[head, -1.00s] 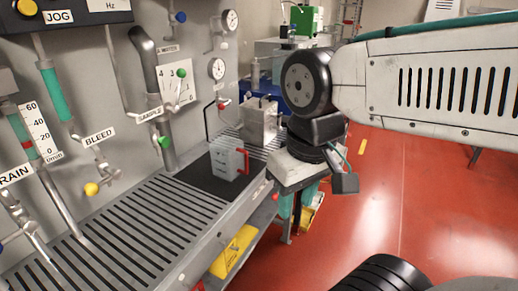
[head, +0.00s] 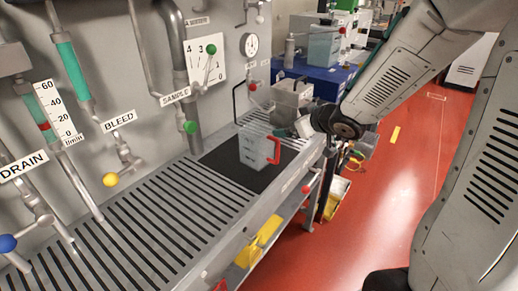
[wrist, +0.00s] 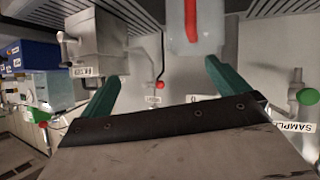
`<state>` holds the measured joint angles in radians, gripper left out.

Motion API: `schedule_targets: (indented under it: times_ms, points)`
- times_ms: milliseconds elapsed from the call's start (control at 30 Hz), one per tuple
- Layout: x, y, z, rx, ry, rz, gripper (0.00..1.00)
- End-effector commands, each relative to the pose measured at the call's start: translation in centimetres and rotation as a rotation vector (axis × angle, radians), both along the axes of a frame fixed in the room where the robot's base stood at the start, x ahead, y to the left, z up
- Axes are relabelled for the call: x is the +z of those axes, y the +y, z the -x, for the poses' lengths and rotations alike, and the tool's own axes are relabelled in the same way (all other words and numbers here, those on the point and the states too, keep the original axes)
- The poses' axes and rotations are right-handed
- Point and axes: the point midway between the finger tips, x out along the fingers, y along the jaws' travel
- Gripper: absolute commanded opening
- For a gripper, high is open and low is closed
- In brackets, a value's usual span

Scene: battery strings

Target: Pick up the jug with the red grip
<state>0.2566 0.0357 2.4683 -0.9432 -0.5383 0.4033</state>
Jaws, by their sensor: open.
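The jug (head: 254,150), a clear-grey box-shaped vessel with a red grip (head: 274,150) on its right side, stands upright on a black mat (head: 222,171) on the slatted bench. My gripper (head: 290,130) is close to the right of the jug, partly hidden behind my wrist. In the wrist view my gripper (wrist: 162,72) shows two teal fingers spread apart with nothing between them. The jug (wrist: 196,42) and its red grip (wrist: 190,18) show at the top of that view, beyond the right finger and cut off by the edge.
A grey metal container (head: 291,98) stands just behind the jug, near my wrist. The slatted bench (head: 165,222) is clear in front. Red floor lies open right.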

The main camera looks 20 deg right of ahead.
Motion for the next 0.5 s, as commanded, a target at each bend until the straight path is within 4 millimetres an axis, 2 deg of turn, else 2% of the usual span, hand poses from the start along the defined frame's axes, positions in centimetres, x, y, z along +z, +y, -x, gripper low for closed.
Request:
schedule_targets:
  times_ms: [33,100,300,500]
  points:
    - [-1.2,0.7,-0.3,0.058,-0.011,-0.048,1.00]
    - [-1.9,1.9,-0.5,0.131,-0.033,-0.109,1.00]
    - [-2.9,3.7,-0.4,0.238,-0.057,-0.209,1.00]
    - [-3.6,5.0,-2.0,0.248,-0.061,-0.217,1.00]
